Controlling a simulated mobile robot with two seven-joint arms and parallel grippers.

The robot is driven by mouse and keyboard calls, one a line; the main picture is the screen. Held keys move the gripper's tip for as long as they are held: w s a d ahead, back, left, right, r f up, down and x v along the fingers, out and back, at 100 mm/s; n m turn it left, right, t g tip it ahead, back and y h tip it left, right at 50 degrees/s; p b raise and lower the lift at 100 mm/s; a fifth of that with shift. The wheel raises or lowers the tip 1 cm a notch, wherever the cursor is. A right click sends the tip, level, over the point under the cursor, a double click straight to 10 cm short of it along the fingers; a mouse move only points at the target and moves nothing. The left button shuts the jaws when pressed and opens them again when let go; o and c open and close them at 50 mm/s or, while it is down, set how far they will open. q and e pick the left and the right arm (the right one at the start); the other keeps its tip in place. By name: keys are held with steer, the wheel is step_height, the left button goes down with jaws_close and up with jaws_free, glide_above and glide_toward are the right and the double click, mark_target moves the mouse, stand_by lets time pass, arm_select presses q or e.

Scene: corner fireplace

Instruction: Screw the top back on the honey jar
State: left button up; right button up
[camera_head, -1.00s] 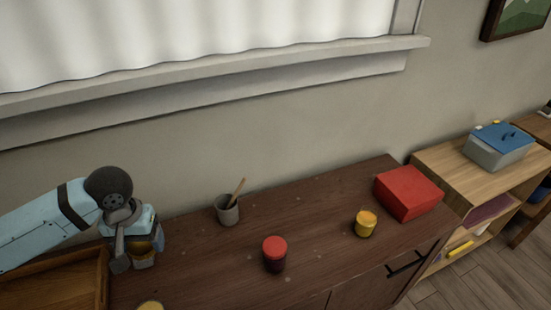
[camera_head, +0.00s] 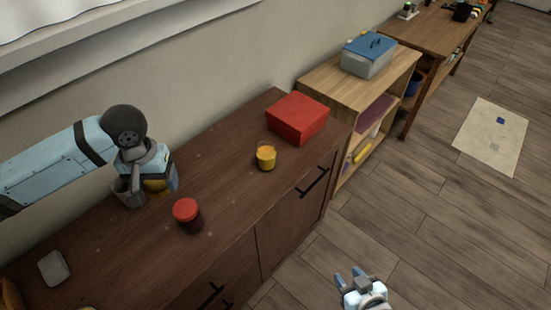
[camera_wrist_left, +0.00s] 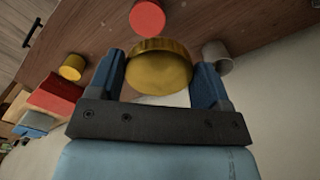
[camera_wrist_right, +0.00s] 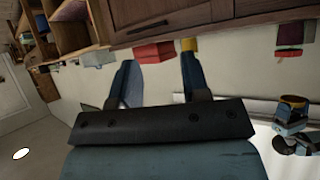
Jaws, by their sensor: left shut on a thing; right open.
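My left gripper (camera_head: 150,184) is shut on a round gold lid (camera_wrist_left: 160,68), held above the dresser top; the lid also shows in the head view (camera_head: 157,185). A small yellow jar (camera_head: 266,158) with an orange-yellow top stands upright on the dresser, right of the left gripper and apart from it. It also shows in the left wrist view (camera_wrist_left: 72,68). It looks uncovered, but this is too small to be sure. My right gripper (camera_head: 352,277) is open and empty, in front of the dresser over the floor.
A red-topped dark jar (camera_head: 187,215) stands between the left gripper and the yellow jar. A grey cup (camera_head: 124,192) is partly behind the left gripper. A red box (camera_head: 297,118) sits beyond the yellow jar. A white block (camera_head: 53,267) lies at left. A wooden shelf (camera_head: 325,82) adjoins the dresser.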

arm_select(q)
steer(key=shift+a, duration=0.1)
